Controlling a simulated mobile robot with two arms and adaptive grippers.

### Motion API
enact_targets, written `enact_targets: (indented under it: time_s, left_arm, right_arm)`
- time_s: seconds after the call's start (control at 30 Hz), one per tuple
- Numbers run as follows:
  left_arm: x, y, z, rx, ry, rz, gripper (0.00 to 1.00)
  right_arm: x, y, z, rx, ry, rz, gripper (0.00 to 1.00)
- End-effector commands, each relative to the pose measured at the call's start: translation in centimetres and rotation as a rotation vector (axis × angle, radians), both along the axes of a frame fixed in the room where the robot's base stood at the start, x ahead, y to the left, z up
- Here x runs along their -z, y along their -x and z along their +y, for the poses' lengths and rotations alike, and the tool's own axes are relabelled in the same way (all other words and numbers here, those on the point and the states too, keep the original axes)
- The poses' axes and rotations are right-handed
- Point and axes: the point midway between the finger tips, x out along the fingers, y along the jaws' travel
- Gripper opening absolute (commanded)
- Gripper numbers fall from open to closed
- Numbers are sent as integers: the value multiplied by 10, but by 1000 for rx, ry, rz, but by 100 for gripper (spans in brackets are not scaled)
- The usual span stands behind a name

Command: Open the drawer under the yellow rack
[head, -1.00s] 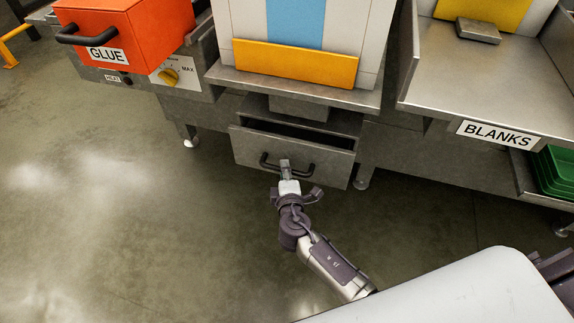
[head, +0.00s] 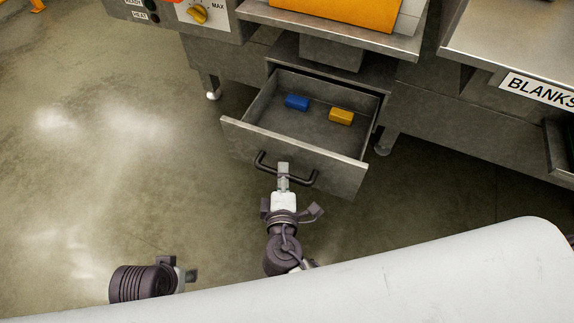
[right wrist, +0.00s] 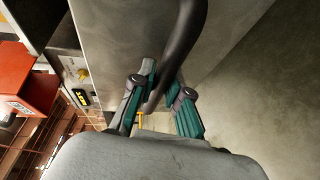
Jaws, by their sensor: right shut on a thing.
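The grey metal drawer (head: 290,152) under the yellow rack (head: 350,12) stands well out of its housing, its inside in view. Its black bar handle (head: 305,181) is on the front panel. My right gripper (head: 283,176) is shut on the handle near its middle. In the right wrist view the fingers (right wrist: 162,98) are on either side of the black handle (right wrist: 182,45). My left gripper (head: 190,276) is at the lower left, partly cut off by my white body, away from the drawer; its jaws cannot be made out.
A blue block (head: 297,102) and a yellow block (head: 341,116) lie in the drawer. A panel with a yellow knob (head: 197,14) is at the upper left. The BLANKS bench (head: 510,45) stands at the right. The floor (head: 120,170) left of the drawer is clear.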

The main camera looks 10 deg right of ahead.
Motion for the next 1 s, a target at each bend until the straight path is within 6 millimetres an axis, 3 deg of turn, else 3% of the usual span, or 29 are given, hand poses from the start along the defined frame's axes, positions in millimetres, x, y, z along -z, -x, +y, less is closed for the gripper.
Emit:
enact_targets:
  time_s: [0.37, 0.4, 0.53, 0.57, 0.87, 1.0]
  left_arm:
    - [-2, 0, 0, 0, -1, -1, 43]
    - [-2, 0, 0, 0, -1, -1, 43]
    - [-2, 0, 0, -1, 0, -1, 43]
    - [-2, 0, 0, -1, 0, -1, 43]
    - [-1, 0, 0, 1, 0, -1, 43]
    - [-1, 0, 0, 1, 0, -1, 43]
  right_arm:
    - [0, 2, 1, -1, 0, 0, 0]
    - [0, 1, 1, -1, 0, 0, 18]
    - [0, 1, 1, -1, 0, 0, 40]
    - [0, 1, 1, -1, 0, 0, 41]
    - [0, 3, 1, -1, 0, 0, 41]
    - [-1, 16, 4, -2, 1, 3, 41]
